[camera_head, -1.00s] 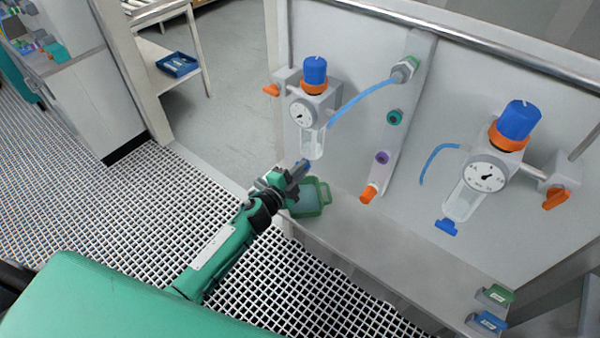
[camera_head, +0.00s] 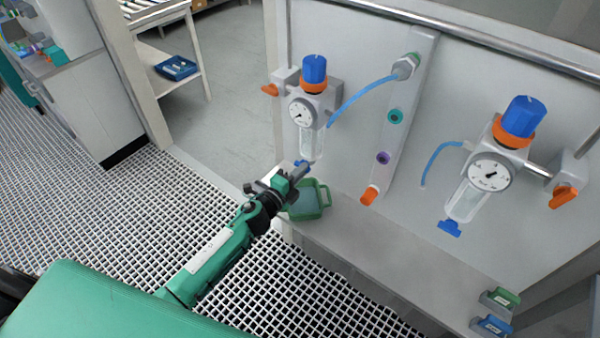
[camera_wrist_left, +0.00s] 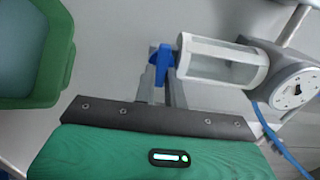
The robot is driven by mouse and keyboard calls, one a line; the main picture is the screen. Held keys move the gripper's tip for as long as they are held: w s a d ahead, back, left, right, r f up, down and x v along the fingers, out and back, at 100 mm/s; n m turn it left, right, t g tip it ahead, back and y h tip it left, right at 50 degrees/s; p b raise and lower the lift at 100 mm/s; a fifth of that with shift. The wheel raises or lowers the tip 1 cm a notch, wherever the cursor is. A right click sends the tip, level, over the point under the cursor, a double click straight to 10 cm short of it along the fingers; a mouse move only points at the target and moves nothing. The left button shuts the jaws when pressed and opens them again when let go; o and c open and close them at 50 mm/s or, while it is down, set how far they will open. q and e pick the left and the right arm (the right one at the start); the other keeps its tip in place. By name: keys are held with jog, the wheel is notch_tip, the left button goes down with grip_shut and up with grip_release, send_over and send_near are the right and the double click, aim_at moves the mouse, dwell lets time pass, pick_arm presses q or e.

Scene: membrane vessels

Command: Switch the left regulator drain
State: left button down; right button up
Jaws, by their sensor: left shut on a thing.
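The left regulator (camera_head: 306,110) is mounted on the grey panel, with a blue knob, an orange ring, a round gauge and a clear bowl. Its blue drain (camera_head: 302,166) is at the bottom of the bowl. My left gripper (camera_head: 298,170) is at this drain, its fingers shut on it. In the left wrist view the blue drain (camera_wrist_left: 162,60) sits between the fingertips, below the clear bowl (camera_wrist_left: 220,60), and the gauge (camera_wrist_left: 294,90) is at the right. The fingers partly hide the drain. My right gripper is not in view.
A green tray (camera_head: 325,196) stands on the ledge just beside my left gripper. A second regulator (camera_head: 489,172) with its own blue drain (camera_head: 449,228) is at the right. A blue hose (camera_head: 362,96) runs to a port strip. Green and blue tagged blocks sit at the lower right.

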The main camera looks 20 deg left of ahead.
pick_arm(q)
jog(key=shift+f, duration=0.1)
jog(key=c, duration=1.5)
grip_release()
jog(key=shift+o, duration=0.2)
jog(key=b+v, duration=0.3)
jog(key=v, duration=1.1)
jog(key=shift+w, duration=0.1)
